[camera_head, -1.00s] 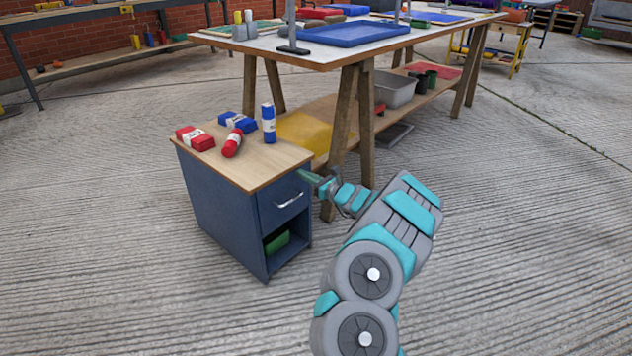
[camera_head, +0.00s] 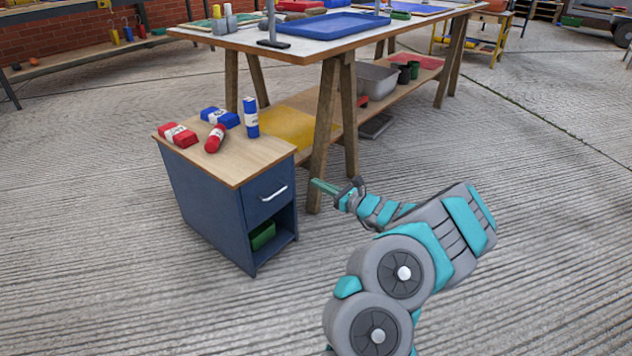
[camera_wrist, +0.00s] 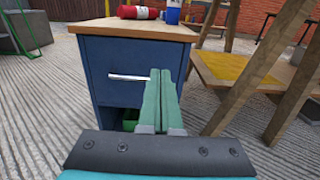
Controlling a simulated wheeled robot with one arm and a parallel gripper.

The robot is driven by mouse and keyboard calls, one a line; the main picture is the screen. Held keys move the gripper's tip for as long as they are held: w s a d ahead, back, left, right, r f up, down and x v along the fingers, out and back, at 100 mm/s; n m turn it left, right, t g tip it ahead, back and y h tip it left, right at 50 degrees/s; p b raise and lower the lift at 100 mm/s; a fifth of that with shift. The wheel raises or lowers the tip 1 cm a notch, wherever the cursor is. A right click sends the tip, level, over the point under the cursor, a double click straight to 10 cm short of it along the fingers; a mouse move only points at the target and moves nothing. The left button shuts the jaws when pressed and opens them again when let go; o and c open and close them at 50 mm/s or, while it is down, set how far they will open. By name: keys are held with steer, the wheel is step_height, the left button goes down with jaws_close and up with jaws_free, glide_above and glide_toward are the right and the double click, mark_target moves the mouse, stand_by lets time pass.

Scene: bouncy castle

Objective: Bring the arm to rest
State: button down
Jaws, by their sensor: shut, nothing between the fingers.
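My gripper (camera_head: 326,187) is at the end of my teal and grey arm, to the right of the blue cabinet (camera_head: 203,210) and in front of the worktable's trestle leg. Its green fingers (camera_wrist: 161,102) are together with nothing between them in the wrist view. In that view they point toward the cabinet's front, with the silver drawer handle (camera_wrist: 129,77) to their left. The drawer (camera_head: 268,192) looks closed. In the head view the fingers appear apart from the cabinet.
On the cabinet top stand or lie a blue cylinder (camera_head: 251,117), a red cylinder (camera_head: 215,138), a red box (camera_head: 177,135) and a blue box (camera_head: 220,117). A green object (camera_head: 263,235) sits in the lower opening. The worktable (camera_head: 300,45) stands behind. Concrete floor to the right is clear.

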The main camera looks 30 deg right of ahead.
steer(key=shift+s+d, duration=0.1)
steer(key=shift+s, duration=0.1)
steer(key=s+a+r+n+g+y+p, duration=0.1)
steer(key=a+r+n+g+y, duration=0.25)
steer(key=a+r+n, duration=0.6)
steer(key=s+a+r+n+g+y, duration=0.1)
steer(key=a+r+n+g+y, duration=0.3)
steer(key=a, duration=1)
steer(key=s+a+r+n+g+p, duration=0.1)
steer(key=s+a+r+n+g, duration=0.25)
steer(key=s+a, duration=0.35)
steer(key=s+a+r+n+g+p, duration=0.1)
steer(key=s+a+r+n+g, duration=0.25)
steer(key=s+a, duration=0.35)
steer(key=s+a+f+n+g+h+p, duration=0.1)
steer(key=s+a+n+g+h, duration=0.2)
steer(key=s, duration=0.5)
steer(key=s+a+f+n+g+h, duration=0.1)
steer(key=s+a+n+h, duration=0.15)
steer(key=s+n, duration=0.45)
steer(key=s+d+f+n+h+p, duration=0.1)
steer(key=s+d+f+h, duration=0.1)
steer(key=s+d+h, duration=0.6)
steer(key=s+d, duration=0.6)
steer(key=s, duration=0.1)
steer(key=shift+s+d, duration=0.15)
steer(key=shift+d, duration=0.05)
